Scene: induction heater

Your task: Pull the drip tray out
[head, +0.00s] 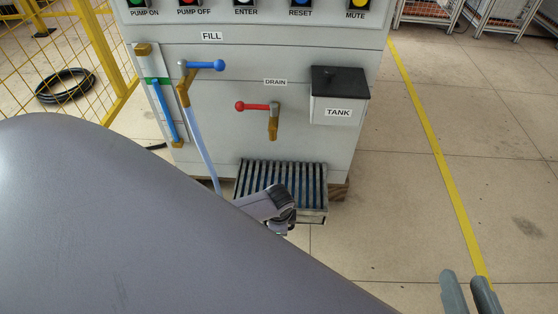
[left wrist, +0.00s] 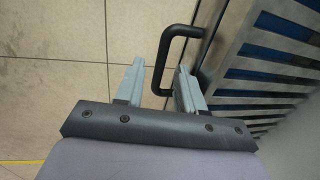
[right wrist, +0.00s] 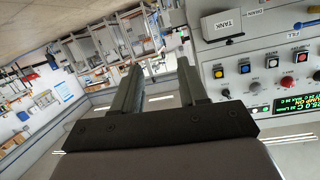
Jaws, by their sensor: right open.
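The drip tray (head: 283,177) is a grey slatted grate with blue showing between its slats, low at the front of the machine. It also shows at the right of the left wrist view (left wrist: 262,78). Its black handle (left wrist: 168,50) is a bent bar in the left wrist view. My left gripper (left wrist: 159,82) is open, with the lower part of the handle between its fingers; whether they touch it I cannot tell. In the head view my left gripper (head: 285,218) covers part of the tray's front. My right gripper (head: 470,285) is open and empty, right of the machine.
The machine's front (head: 220,115) carries a blue fill lever (head: 205,66), a red drain lever (head: 252,106) and a tank box (head: 338,105) above the tray. A yellow fence (head: 60,50) stands at the left. The floor in front and right is clear.

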